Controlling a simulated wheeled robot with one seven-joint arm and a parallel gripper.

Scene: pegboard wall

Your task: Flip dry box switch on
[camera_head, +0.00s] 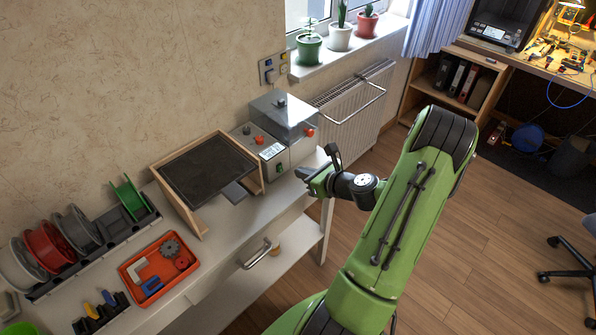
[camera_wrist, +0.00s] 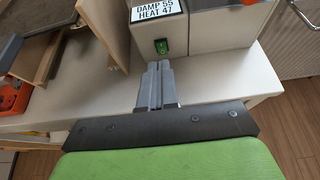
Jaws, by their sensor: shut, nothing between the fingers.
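The dry box (camera_head: 284,122) is a grey box with a clear-looking lid and red knobs, at the back right end of the white bench. Its front has a white label (camera_wrist: 158,11) reading "DAMP 55 HEAT 47". Below the label is a small green rocker switch (camera_wrist: 161,46), which also shows in the head view (camera_head: 279,168). I cannot tell which way the rocker is tilted. My gripper (camera_wrist: 159,66) is shut and empty. Its fingertips point at the box front just below the switch and look apart from it. In the head view my gripper (camera_head: 305,174) is right of the switch.
A wooden frame with a dark panel (camera_head: 206,169) stands left of the box. An orange tray (camera_head: 127,268) and several filament spools (camera_head: 50,247) lie further left.

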